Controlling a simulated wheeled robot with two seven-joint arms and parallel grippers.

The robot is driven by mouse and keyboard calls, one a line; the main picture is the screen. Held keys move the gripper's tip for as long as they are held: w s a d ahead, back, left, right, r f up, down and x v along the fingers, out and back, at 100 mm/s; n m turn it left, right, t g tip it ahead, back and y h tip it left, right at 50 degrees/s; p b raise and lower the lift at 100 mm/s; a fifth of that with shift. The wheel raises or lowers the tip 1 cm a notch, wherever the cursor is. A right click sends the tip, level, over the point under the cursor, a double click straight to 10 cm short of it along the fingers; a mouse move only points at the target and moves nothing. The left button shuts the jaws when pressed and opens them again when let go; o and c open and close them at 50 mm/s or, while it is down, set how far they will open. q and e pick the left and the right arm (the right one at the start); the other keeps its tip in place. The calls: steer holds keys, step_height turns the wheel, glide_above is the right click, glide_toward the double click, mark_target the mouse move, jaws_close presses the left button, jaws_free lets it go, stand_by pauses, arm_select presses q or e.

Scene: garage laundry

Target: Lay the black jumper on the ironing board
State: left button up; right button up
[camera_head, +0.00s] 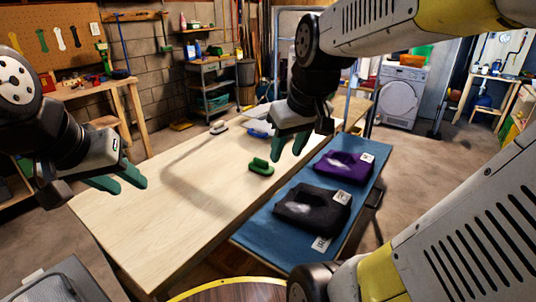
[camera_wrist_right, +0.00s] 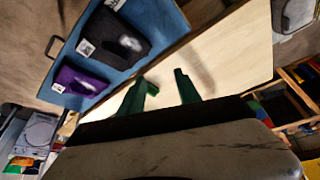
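The black jumper (camera_head: 322,214) lies folded, with a pale mark and a white tag, on a blue surface (camera_head: 262,229) at the right of the pale wooden table. The wrist view also shows the jumper (camera_wrist_right: 118,38) on the blue surface (camera_wrist_right: 160,12). My left gripper (camera_head: 118,180) is open and empty over the table's left edge.
A folded purple jumper (camera_head: 343,165) lies beyond the black one on the blue surface. A green brush-like object (camera_head: 261,166) and a small pale object (camera_head: 218,127) are on the pale table (camera_head: 170,215), whose near part is clear. A washing machine (camera_head: 399,97) stands behind.

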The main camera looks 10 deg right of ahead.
steer(key=s+a+m+t+y, duration=0.1)
steer(key=s+a+m, duration=0.1)
steer(key=s, duration=0.3)
steer(key=shift+s+a+r, duration=0.15)
steer(key=shift+a+r, duration=0.2)
steer(key=shift+a, duration=0.3)
